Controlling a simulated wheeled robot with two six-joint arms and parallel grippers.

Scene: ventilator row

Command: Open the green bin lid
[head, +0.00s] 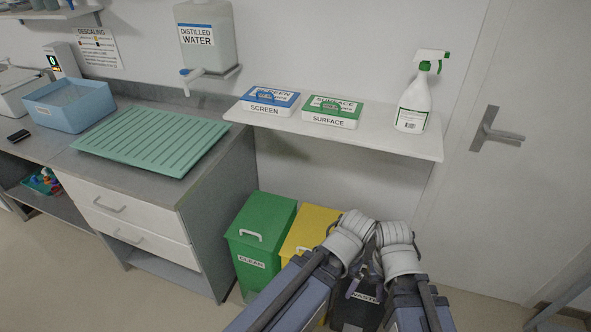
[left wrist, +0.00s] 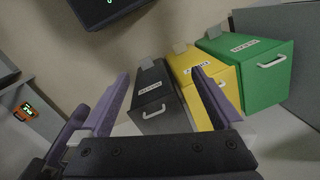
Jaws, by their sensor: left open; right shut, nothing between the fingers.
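The green bin (head: 258,245) marked CLEAN stands on the floor beside the drawer cabinet, with its lid (head: 264,214) down and a white handle (head: 249,236) at the lid's front. In the left wrist view the green bin (left wrist: 262,88) is at the upper right, with its handle (left wrist: 271,62) facing me. My left gripper (left wrist: 160,75) is open and empty, pointing towards the bins, apart from the green one. My right gripper (head: 366,278) is shut and empty in front of the dark bin, right of the green bin. My arms partly hide the yellow and dark bins.
A yellow bin (head: 308,226) stands close beside the green one, and a dark bin (left wrist: 158,98) beyond it. A white shelf (head: 390,141) with boxes and a spray bottle (head: 413,102) overhangs them. The cabinet (head: 206,222) bounds the left.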

